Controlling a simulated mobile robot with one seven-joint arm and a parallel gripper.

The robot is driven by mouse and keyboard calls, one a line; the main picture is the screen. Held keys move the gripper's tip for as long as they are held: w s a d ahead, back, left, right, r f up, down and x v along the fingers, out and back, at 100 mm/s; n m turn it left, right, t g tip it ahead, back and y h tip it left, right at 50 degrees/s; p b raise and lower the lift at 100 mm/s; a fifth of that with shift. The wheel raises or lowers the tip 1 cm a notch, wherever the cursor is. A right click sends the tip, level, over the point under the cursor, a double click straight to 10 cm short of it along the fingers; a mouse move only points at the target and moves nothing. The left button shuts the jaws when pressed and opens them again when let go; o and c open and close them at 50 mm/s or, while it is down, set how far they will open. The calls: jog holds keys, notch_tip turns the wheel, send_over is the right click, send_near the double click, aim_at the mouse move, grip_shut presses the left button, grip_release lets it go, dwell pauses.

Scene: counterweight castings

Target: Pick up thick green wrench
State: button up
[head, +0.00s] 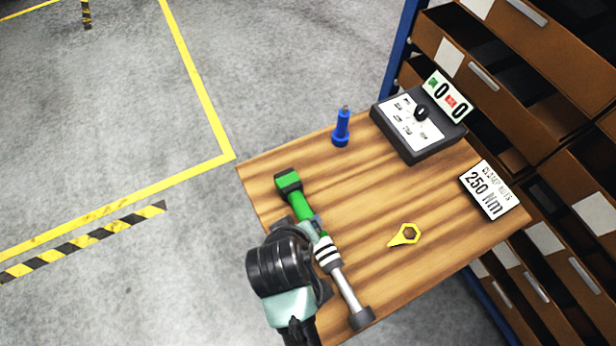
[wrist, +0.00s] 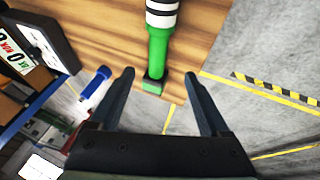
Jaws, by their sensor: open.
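The thick green wrench (head: 299,201) lies along the left part of the wooden table, with a green grip, black and white bands and a grey metal shaft ending at the front edge. In the wrist view its green grip (wrist: 157,50) shows at the top centre, just beyond and between the fingertips. My gripper (head: 312,224) is by the wrench's middle in the head view, and my arm hides part of the wrench. In the wrist view my gripper (wrist: 158,74) has its two dark fingers spread apart with nothing between them. I cannot tell how high it is above the wrench.
The wooden table (head: 370,210) also holds a blue tool (head: 341,128), a grey control box (head: 418,130), a yellow ring-ended piece (head: 406,235) and a "250 Nm" sign (head: 489,191). Drawers (head: 500,75) stand along the right. Floor to the left is clear.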

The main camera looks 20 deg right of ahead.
jog(key=x, duration=0.6)
jog(key=shift+w+d+f, duration=0.1)
jog(key=shift+w+f, duration=0.05)
jog(key=shift+f, duration=0.05)
jog(key=shift+d+p+x, duration=0.2)
jog(key=shift+p+x, duration=0.5)
jog(key=shift+x, duration=1.9)
grip_shut()
jog(key=shift+w+r, duration=0.1)
jog(key=shift+r, duration=0.15)
